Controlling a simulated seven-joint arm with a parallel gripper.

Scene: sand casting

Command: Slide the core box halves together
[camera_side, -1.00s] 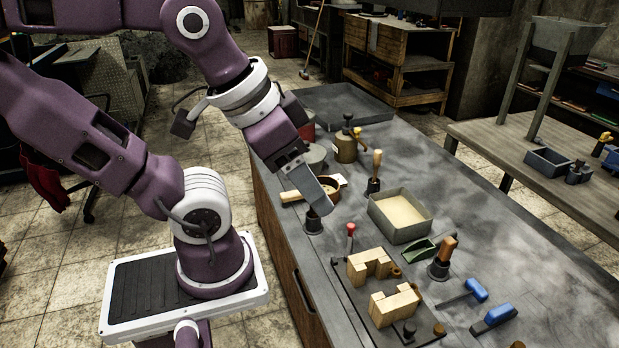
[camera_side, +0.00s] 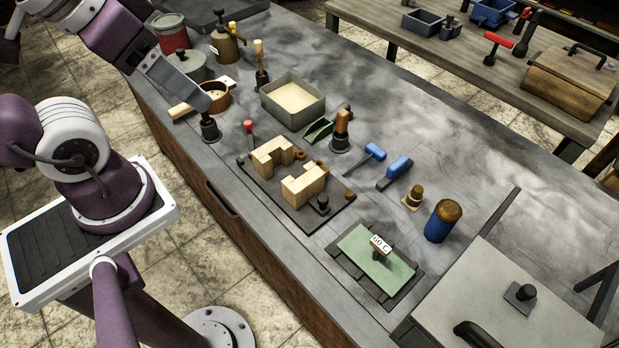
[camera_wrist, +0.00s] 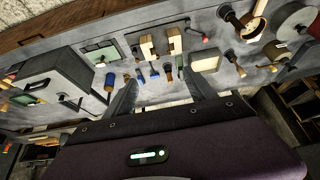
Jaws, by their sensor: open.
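Two pale wooden core box halves, one farther left (camera_side: 272,154) and one nearer right (camera_side: 304,186), sit on a dark plate (camera_side: 325,216) with a gap between them. In the wrist view the same halves show as a right one (camera_wrist: 175,41) and a left one (camera_wrist: 147,50), inner sides facing. My gripper (camera_side: 203,102) is up and left of the halves in the side view, apart from both. In the wrist view its two fingers (camera_wrist: 162,92) are spread with nothing between them.
A red-knobbed tool (camera_side: 248,128) stands by the plate's left corner. A sand tray (camera_side: 292,118), green scoop (camera_side: 318,130) and brown-handled tool (camera_side: 341,125) are behind the halves. A green pad (camera_side: 362,250) with a sign lies to the right. Bare bench shows behind the blue-handled tools.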

